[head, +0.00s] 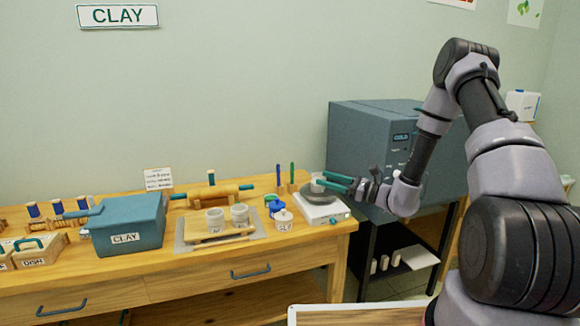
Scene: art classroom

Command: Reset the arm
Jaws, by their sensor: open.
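My arm comes in from the right side of the head view and bends down to the left. My gripper (335,182) is open, its two teal fingers pointing left over the right end of the wooden table (275,259). A white scale-like device (322,211) with a dark round plate (316,193) is just below the fingers. A small pale object (317,185) shows at the fingertips on the plate. I cannot tell whether the fingers touch it.
A blue CLAY box (127,226), a tray with two cups (215,235), a rolling pin (212,191) and a lidded SLIP jar (284,220) stand on the table. A grey kiln-like cabinet (375,145) stands close behind my forearm. The space above the table is free.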

